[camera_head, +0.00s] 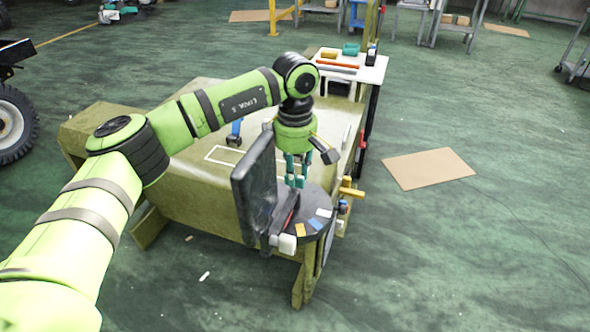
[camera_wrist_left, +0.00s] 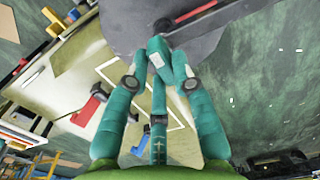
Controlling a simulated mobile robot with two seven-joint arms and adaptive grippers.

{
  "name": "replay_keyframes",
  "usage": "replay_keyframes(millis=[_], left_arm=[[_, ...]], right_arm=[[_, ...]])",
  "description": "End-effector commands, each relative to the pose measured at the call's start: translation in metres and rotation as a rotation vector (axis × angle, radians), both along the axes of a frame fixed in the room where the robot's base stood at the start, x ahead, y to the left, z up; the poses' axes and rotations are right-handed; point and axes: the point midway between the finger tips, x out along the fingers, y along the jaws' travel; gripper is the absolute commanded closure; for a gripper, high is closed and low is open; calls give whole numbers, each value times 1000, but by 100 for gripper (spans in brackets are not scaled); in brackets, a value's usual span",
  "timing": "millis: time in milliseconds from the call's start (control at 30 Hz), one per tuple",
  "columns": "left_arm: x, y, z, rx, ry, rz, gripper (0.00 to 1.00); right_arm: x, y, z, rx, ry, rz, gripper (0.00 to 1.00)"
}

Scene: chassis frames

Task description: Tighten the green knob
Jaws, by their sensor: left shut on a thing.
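My left gripper (camera_head: 295,182) is lowered onto the dark round disc (camera_head: 318,232) at the near right end of the olive-green bench. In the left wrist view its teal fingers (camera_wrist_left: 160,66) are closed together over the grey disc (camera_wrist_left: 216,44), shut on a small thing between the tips. That thing sits where the green knob would be, but the fingers hide it, so I cannot make out its shape or angle. A dark bar with a red strip (camera_wrist_left: 194,14) lies on the disc just beyond the fingertips. My right gripper is in neither view.
A dark upright screen (camera_head: 254,188) stands close to the left of my gripper. The olive bench (camera_head: 205,190) carries a white-outlined rectangle and a blue tool (camera_head: 236,130). A white side table (camera_head: 368,70) holds tools behind. A cardboard sheet (camera_head: 428,168) lies on open floor at right.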

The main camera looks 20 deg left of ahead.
Motion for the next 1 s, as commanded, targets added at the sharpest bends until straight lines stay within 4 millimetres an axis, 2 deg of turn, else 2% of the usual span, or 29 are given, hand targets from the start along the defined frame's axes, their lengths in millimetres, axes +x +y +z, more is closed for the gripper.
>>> replay_keyframes(millis=[167,200,233,533,667,767,1000], left_arm=[[-1,-2,-2,0,5,-9,100],[-1,-1,-2,0,5,-9,59],[-1,-2,-2,0,5,-9,51],[-1,-1,-1,0,2,-4,51],[0,-1,7,-1,-1,-3,51],[1,-1,22,-1,-3,-3,51],[0,-1,74,0,-2,-3,51]], right_arm=[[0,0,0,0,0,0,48],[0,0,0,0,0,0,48],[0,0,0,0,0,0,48],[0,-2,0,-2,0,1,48],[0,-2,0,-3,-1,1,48],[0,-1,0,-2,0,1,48],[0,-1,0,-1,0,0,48]])
